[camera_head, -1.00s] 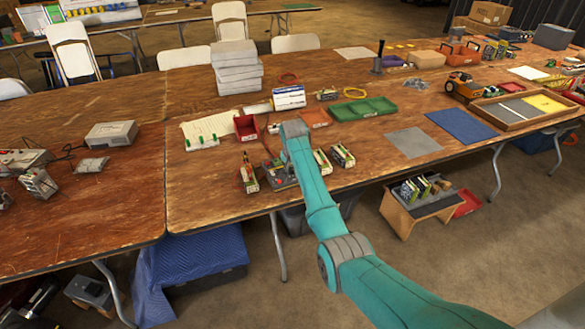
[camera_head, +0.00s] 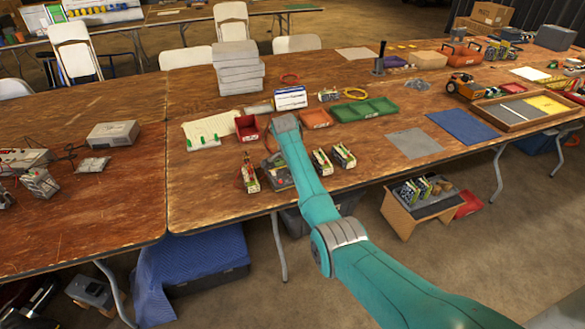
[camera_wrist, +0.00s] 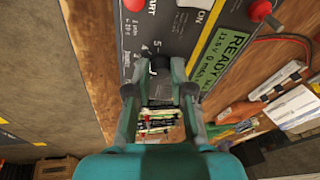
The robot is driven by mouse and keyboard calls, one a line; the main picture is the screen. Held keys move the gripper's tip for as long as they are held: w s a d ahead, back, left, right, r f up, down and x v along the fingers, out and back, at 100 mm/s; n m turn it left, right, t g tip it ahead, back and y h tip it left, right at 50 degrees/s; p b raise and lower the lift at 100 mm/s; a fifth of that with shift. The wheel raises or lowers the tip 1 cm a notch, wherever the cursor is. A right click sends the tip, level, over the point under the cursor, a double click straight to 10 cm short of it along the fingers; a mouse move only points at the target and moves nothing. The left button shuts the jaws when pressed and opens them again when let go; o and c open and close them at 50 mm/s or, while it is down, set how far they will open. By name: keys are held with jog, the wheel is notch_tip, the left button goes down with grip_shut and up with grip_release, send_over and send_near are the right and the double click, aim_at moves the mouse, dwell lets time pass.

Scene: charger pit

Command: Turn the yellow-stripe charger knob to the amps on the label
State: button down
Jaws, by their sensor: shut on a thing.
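The charger (camera_head: 278,172) is a dark grey box near the front edge of the brown table, partly hidden by my arm in the head view. In the wrist view its dark panel (camera_wrist: 185,35) shows white print, a dial number 5 and a green display reading READY and 13.5V. My gripper (camera_wrist: 159,70) is shut on a black knob (camera_wrist: 160,63) on this panel. The fingertips hide most of the knob, so I cannot tell where its pointer stands.
Battery packs stand beside the charger, one on the left (camera_head: 249,175) and two on the right (camera_head: 321,161). A red bin (camera_head: 247,127), an orange tray (camera_head: 316,118) and a green tray (camera_head: 364,109) lie behind. The table's front edge is close.

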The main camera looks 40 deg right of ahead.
dwell(0.5)
jog(key=c, duration=1)
grip_release()
jog(key=v, duration=1.2)
